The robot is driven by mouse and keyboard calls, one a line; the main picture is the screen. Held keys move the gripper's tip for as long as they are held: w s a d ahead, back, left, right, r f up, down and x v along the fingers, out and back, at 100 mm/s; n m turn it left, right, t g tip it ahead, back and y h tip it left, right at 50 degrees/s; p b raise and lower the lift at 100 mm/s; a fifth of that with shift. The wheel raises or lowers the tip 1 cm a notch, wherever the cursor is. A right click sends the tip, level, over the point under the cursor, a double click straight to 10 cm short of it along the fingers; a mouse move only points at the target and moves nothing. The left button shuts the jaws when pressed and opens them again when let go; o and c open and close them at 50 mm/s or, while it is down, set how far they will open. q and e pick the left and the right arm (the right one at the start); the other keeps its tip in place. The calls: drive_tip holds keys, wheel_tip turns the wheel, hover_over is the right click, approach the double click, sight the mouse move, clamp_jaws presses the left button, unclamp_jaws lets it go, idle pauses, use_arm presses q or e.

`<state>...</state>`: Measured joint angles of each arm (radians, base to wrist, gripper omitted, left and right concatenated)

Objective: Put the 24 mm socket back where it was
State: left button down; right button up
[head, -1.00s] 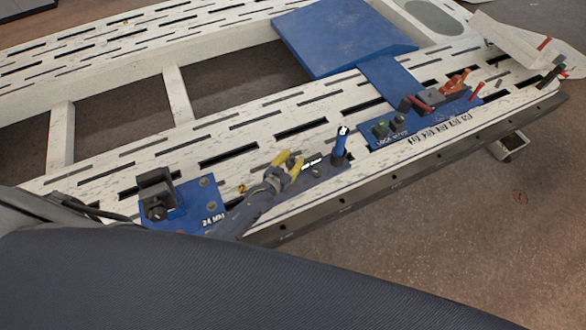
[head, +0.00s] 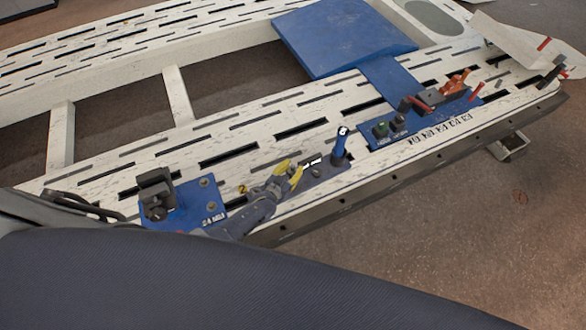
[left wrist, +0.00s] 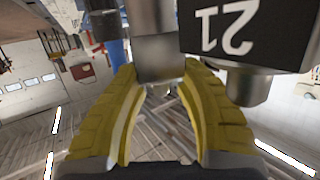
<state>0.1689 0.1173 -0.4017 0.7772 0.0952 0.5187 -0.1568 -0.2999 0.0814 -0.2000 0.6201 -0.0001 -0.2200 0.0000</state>
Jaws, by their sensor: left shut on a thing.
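A blue mat (head: 185,218) to the left carries a "24 MM" label. My right gripper is not in view.
A black fixture (head: 156,192) stands on the left mat. Farther right, another blue mat (head: 372,140) holds several small parts and tools. The slotted bench top behind is mostly clear.

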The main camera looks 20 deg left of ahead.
use_arm(q)
drive_tip(key=shift+f, duration=0.75)
drive_tip(key=c, duration=0.9)
unclamp_jaws()
drive_tip(key=shift+s+f, duration=0.1)
drive_tip(key=shift+s, duration=0.05)
drive_tip(key=shift+r, duration=0.45)
drive_tip(key=shift+s+a+r, duration=0.1)
drive_tip(key=shift+s+r, duration=0.1)
drive_tip(key=v, duration=1.1)
drive_tip(key=shift+r, duration=0.2)
drive_tip(key=shift+s, duration=0.15)
